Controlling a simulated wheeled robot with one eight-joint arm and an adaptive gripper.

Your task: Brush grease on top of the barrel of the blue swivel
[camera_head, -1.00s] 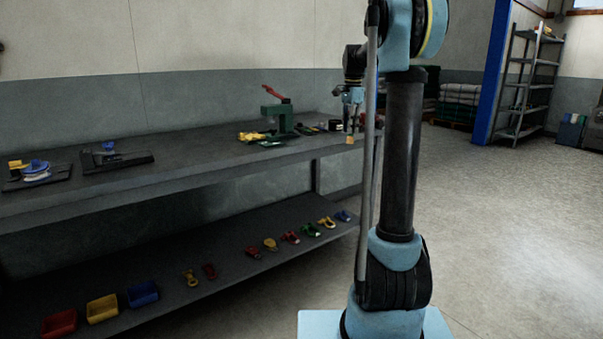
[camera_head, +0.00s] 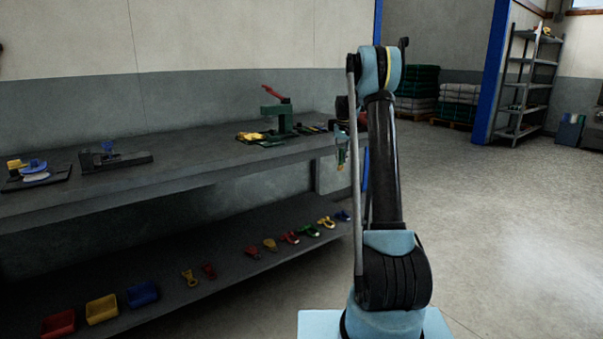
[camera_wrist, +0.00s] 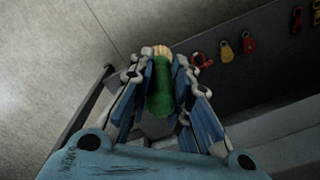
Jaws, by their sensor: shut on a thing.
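My gripper (camera_wrist: 163,72) is shut on a green-handled tool with a tan end, which looks like the brush (camera_wrist: 158,95). In the head view my gripper (camera_head: 341,158) hangs small beside the bench's right end, with the tool hard to make out. A small blue piece (camera_head: 343,215), possibly the blue swivel, lies at the right end of the lower shelf. Another blue piece (camera_head: 108,148) sits on a black fixture on the bench top. I cannot tell which is the swivel, and its barrel is too small to make out.
The bench top (camera_head: 215,157) carries a green press (camera_head: 279,117) with a red lever. The lower shelf (camera_head: 225,285) holds several coloured fittings and red, yellow (camera_head: 102,309) and blue bins. Open floor (camera_head: 500,225) lies to the right.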

